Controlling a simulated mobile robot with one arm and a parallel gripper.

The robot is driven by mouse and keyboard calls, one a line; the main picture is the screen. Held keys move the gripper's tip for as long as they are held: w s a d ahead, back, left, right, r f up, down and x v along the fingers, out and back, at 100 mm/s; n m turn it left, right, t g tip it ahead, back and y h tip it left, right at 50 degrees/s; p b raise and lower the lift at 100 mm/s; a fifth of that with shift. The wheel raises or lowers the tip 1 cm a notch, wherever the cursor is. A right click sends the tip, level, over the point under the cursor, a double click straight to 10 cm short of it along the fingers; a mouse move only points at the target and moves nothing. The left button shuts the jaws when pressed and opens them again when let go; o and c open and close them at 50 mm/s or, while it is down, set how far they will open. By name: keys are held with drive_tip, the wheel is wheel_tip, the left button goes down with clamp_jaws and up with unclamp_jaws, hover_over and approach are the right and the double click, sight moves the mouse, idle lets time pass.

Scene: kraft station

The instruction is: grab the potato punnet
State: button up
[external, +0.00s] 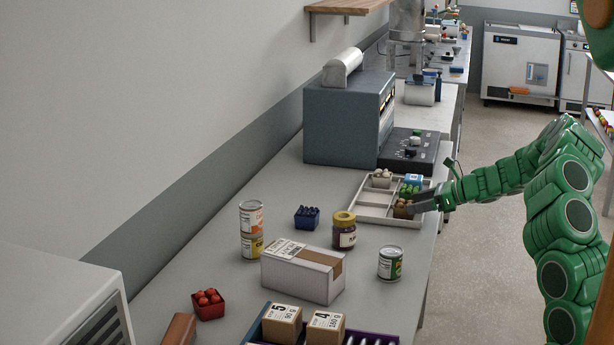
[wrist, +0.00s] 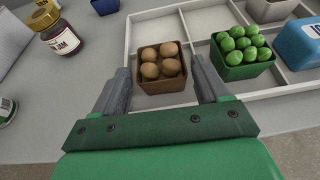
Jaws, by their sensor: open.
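The potato punnet (wrist: 161,86) is a small brown box holding several round tan potatoes. It sits in the near left compartment of a white divided tray (wrist: 133,37). In the external view the punnet (external: 402,210) is partly hidden by my gripper (external: 420,205). In the wrist view my gripper (wrist: 161,88) is open, with one grey finger on the left and one on the right of the punnet. The punnet lies between the fingertips, and I cannot tell whether either finger touches it.
A green punnet of round green items (wrist: 240,50) sits just right of the potatoes, near my right finger. A blue box (wrist: 300,42) lies farther right. A jam jar (wrist: 58,34) stands left of the tray. A grey machine (external: 345,112) stands behind it.

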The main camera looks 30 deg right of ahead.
sight(408, 203)
drive_tip(key=shift+r+x, duration=0.2)
drive_tip(key=shift+x, duration=1.9)
drive_tip(key=shift+w, duration=0.1)
drive_tip(key=c, duration=0.8)
drive_tip(key=shift+r, duration=0.1)
drive_tip(key=shift+r, duration=0.6)
drive_tip(key=s+a+r, duration=0.2)
drive_tip(key=s+r, duration=0.9)
drive_tip(key=s, duration=0.2)
drive_tip(key=shift+s+a+r, duration=0.3)
drive_tip(key=shift+s+r, duration=0.05)
drive_tip(key=shift+s, duration=0.05)
